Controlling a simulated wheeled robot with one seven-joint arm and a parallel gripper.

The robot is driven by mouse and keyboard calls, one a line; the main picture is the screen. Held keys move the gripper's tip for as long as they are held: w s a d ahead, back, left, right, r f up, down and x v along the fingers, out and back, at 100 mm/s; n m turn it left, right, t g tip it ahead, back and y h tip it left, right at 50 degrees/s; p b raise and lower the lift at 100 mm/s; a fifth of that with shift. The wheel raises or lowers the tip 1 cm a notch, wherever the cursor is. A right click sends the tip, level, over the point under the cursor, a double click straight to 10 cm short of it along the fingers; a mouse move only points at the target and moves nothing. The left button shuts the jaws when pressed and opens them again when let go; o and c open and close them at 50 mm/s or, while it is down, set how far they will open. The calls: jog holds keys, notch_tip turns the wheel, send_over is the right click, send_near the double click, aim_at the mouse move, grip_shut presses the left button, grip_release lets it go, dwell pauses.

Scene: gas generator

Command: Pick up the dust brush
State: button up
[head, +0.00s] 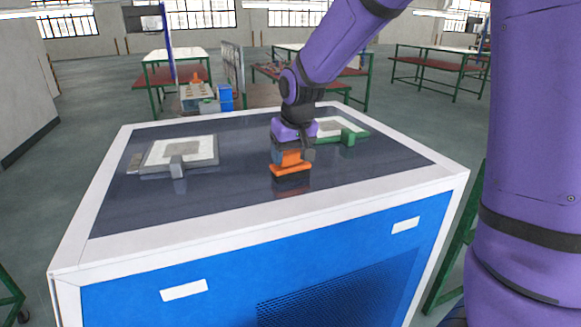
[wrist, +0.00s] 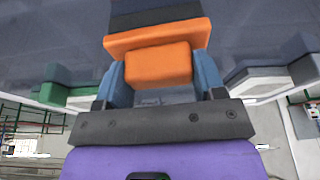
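The dust brush (head: 290,170) is orange with a dark bristle strip along its lower edge. It is at the front middle of the generator's dark glossy top (head: 235,195). I cannot tell whether its bristles touch the top. My gripper (head: 291,157) comes down over the brush from above. In the wrist view the brush's orange block (wrist: 158,66) sits between the two blue-grey fingers of my gripper (wrist: 160,80). The fingers lie against both sides of the block with no clear gap. The inner contact faces are hidden.
A grey-framed white panel (head: 180,153) with a grey handle lies on the left of the top. A green-handled panel (head: 345,132) lies behind and right of my gripper. Green-legged tables (head: 440,60) stand farther back.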

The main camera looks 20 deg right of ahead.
aim_at(291, 150)
jog(key=c, duration=0.3)
jog(key=shift+r, duration=0.1)
jog(key=shift+r, duration=0.5)
jog(key=v, duration=0.2)
jog(key=shift+d+r, duration=0.15)
jog(key=shift+r, duration=0.15)
jog(key=s+d, duration=0.3)
jog(key=s, duration=0.4)
jog(key=s+d+r, duration=0.1)
jog(key=s+d, duration=0.2)
jog(key=s, duration=0.4)
jog(key=shift+d+r, duration=0.15)
